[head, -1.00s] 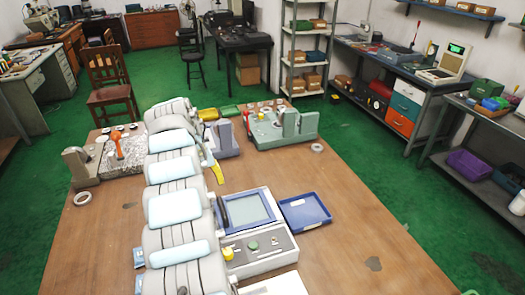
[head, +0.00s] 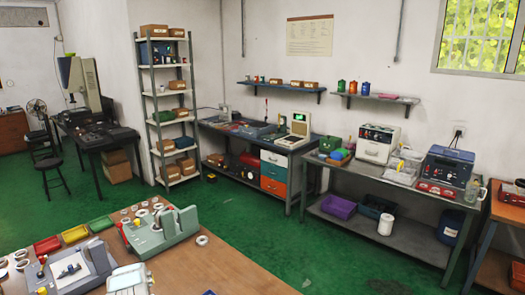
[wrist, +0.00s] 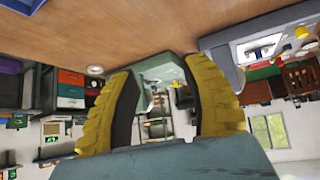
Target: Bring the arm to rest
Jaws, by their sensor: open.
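My gripper (wrist: 160,72) shows in the wrist view with its two yellow, ribbed fingers spread apart. Nothing is between the fingers; the background shows through the gap. The wrist picture is upside down, with the brown table top (wrist: 130,25) along its upper edge. A grey-green fixture (wrist: 158,68) stands beyond the fingertips, apart from them as far as I can tell. In the head view my gripper cannot be made out.
In the head view the table (head: 228,268) carries a grey-green fixture (head: 178,229), a loose ring (head: 202,240) and a grey fixture (head: 75,272). Red (head: 47,245) and green (head: 100,224) trays stand behind. Green floor (head: 300,225) lies clear before the workbenches.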

